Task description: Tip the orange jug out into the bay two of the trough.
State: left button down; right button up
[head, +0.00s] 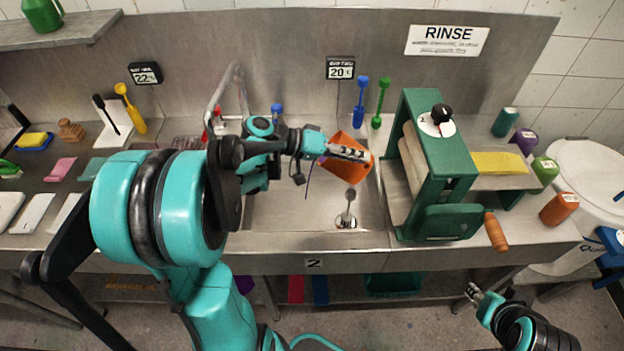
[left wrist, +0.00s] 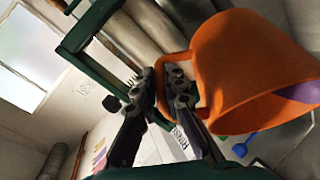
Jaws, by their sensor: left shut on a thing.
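The orange jug (head: 357,165) is held tilted above the steel basin of bay two (head: 285,215), which has a "2" plate (head: 314,263) on its front edge. My left gripper (head: 350,153) is shut on the jug's handle. In the left wrist view, the fingers (left wrist: 160,85) close on the handle of the jug (left wrist: 245,65), and purple shows inside its mouth (left wrist: 300,92). A thin purple streak (head: 309,180) runs down from the jug's left side into the basin area. My right gripper (head: 473,292) is low at the right, away from the jug; its opening is unclear.
A green roller press (head: 448,150) with a wooden-handled crank (head: 495,232) stands right of the basin. A tap (head: 225,95) rises behind it at the left. A drain fitting (head: 346,220) sits in the basin. Several small bottles, one orange (head: 558,208), stand at the far right.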

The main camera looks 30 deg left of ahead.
aim_at(327, 163)
pick_arm(q)
jog(key=shift+s+a+t+h+b, duration=0.2)
jog(key=shift+a+t+h+b, duration=0.3)
jog(key=shift+a+h+b, duration=0.95)
dwell(2.2)
jog(key=shift+s+a+f+n+t+h+b, duration=0.1)
jog(key=shift+s+a+n+t+h+b, duration=0.1)
jog(key=shift+a+b, duration=0.6)
jog(key=shift+s+a+f+n+t+h+b, duration=0.1)
jog(key=shift+s+a+t+h+b, duration=0.15)
jog(key=shift+b, duration=1)
dwell(0.4)
jog(key=shift+s+a+f+t+h+b, duration=0.1)
jog(key=shift+a+f+t+h+b, duration=0.15)
jog(key=shift+a+b, duration=0.45)
jog(key=shift+a+f+t+h+b, duration=0.1)
jog(key=shift+a+h+b, duration=0.25)
jog(key=shift+b, duration=0.55)
